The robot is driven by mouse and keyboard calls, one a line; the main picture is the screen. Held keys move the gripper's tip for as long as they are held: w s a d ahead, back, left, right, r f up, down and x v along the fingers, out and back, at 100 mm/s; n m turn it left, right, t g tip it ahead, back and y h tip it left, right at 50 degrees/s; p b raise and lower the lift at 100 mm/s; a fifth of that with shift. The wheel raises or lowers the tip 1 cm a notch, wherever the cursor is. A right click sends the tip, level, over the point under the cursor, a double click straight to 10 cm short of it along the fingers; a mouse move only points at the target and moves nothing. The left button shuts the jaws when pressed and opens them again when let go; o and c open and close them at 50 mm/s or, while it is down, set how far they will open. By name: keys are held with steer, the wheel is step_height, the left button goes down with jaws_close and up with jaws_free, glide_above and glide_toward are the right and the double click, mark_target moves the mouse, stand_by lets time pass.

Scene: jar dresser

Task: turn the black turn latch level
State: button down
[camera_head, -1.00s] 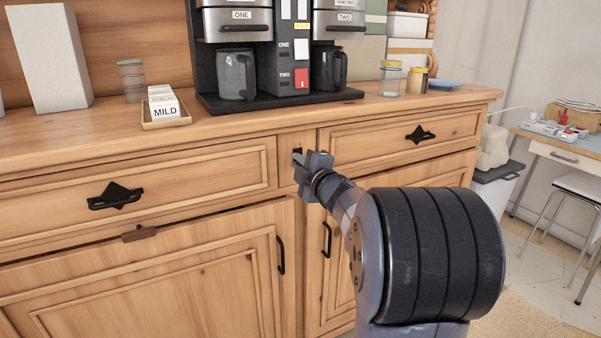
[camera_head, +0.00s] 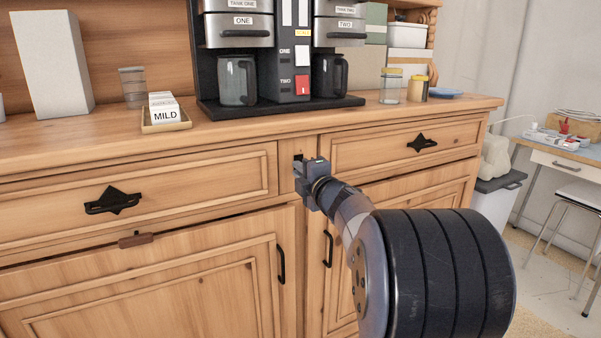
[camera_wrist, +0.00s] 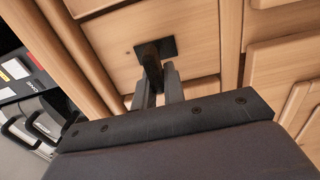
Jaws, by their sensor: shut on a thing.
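The black turn latch (camera_wrist: 152,62) is on the wooden post between the two drawers. In the wrist view its square black plate lies flat on the wood and its lever sticks out toward me. My gripper (camera_wrist: 160,82) is shut on the lever, one finger on each side. In the head view my gripper (camera_head: 308,168) is at the post and covers most of the latch (camera_head: 297,158); only a dark bit shows. The lever's exact angle is hard to tell there.
Drawers with black pulls (camera_head: 113,201) (camera_head: 421,142) flank the post, with cupboard doors and handles (camera_head: 281,263) below. A small brown wooden turn piece (camera_head: 136,239) is at the left. A coffee machine (camera_head: 290,60), a card box (camera_head: 164,110) and jars (camera_head: 390,86) stand on the dresser top.

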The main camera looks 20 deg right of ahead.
steer(key=c, duration=1.5)
jaws_free()
steer(key=s+p, duration=0.1)
steer(key=s, duration=0.9)
steer(key=shift+s+d+p, duration=0.2)
steer(key=shift+s+p, duration=0.15)
steer(key=shift+s, duration=0.05)
steer(key=w+b, duration=0.1)
steer(key=w, duration=1)
steer(key=shift+a+b, duration=0.2)
steer(key=shift+b, duration=0.15)
steer(key=shift+s, duration=0.1)
